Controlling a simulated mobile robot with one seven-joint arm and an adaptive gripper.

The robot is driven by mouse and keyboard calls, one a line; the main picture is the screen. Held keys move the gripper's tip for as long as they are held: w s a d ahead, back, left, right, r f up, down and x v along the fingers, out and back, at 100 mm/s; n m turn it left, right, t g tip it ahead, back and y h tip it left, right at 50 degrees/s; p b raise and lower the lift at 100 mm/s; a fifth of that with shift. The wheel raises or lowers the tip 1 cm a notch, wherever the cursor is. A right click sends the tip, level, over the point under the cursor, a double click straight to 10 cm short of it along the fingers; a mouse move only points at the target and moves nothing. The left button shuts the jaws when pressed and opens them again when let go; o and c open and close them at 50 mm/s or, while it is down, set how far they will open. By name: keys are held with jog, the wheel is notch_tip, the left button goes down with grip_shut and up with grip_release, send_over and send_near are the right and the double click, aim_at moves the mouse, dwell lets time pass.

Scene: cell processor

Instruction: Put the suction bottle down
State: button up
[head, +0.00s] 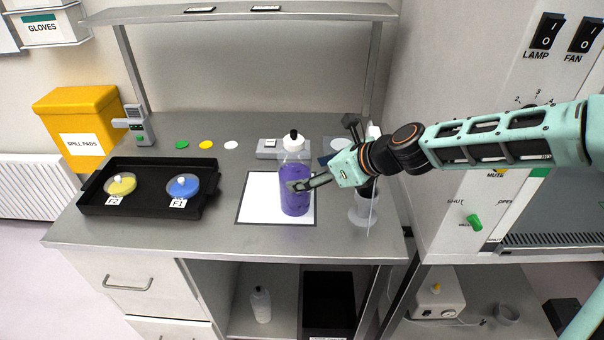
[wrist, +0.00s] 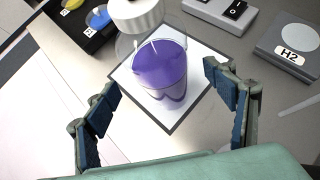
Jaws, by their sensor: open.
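The suction bottle (head: 294,196), clear with purple liquid and a black top, stands upright on a white mat with a dark border (head: 250,205). In the wrist view the bottle (wrist: 160,70) shows a ribbed white collar and purple contents, with the dark-edged mat (wrist: 205,57) around its base. My gripper (head: 299,185) is at the bottle's mid-height, coming from the right. In the wrist view my gripper (wrist: 162,88) is open, with one finger to each side of the bottle and visible gaps between. The bottle's far side is hidden.
A black tray (head: 145,212) with a yellow and a blue dish lies to the left. A grey switch box (head: 268,150) is behind the bottle. A clear vessel with a tube (head: 362,212) stands close on the right, under my wrist. A shelf (head: 240,14) spans the back.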

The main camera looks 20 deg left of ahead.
jog(key=shift+v, duration=1.2)
